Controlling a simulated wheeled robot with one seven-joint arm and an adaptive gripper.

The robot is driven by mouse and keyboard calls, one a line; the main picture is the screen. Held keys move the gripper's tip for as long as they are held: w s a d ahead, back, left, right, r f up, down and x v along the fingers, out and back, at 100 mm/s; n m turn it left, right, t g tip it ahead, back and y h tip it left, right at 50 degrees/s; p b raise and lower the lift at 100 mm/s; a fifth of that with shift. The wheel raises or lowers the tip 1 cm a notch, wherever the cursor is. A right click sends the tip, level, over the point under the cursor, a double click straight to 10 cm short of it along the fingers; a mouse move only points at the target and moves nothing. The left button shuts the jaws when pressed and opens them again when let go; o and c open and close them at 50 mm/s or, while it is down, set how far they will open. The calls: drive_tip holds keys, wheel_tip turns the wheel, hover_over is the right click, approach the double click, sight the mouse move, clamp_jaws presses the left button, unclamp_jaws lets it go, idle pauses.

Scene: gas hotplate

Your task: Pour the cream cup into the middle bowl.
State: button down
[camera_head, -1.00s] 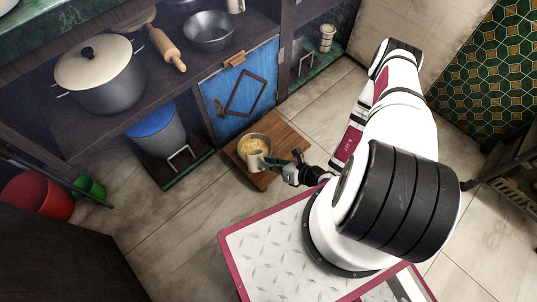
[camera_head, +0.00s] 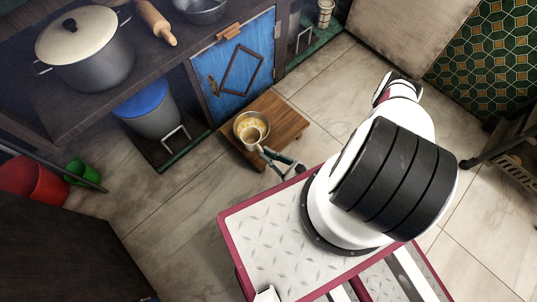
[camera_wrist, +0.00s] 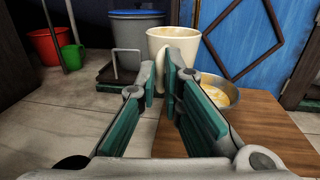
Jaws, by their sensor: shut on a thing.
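The cream cup (camera_head: 252,137) is in my gripper (camera_head: 270,155) at the front edge of a metal bowl (camera_head: 242,119). The wrist view shows the cup (camera_wrist: 170,42) upright, its handle between the fingers of my shut gripper (camera_wrist: 170,88); its inside is mostly hidden. The bowl (camera_wrist: 232,82) shows behind and right of the cup, with yellowish-white contents. It stands on a low wooden table (camera_head: 285,118). I cannot tell whether cup and bowl touch.
A second metal bowl (camera_head: 199,12), a lidded pot (camera_head: 85,62) and a rolling pin (camera_head: 156,22) are on the dark counter. A blue-lidded bin (camera_head: 150,110) stands below. Red (camera_head: 33,178) and green (camera_head: 83,172) buckets are at left. Tiled floor (camera_head: 165,195) is clear.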

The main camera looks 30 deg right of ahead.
drive_tip(key=shift+s+f, duration=0.2)
drive_tip(key=shift+f, duration=0.15)
wheel_tip(320, 180, up, 4)
drive_tip(key=p, duration=0.3)
drive_tip(key=shift+w+a+p, duration=0.1)
drive_tip(key=shift+p, duration=0.25)
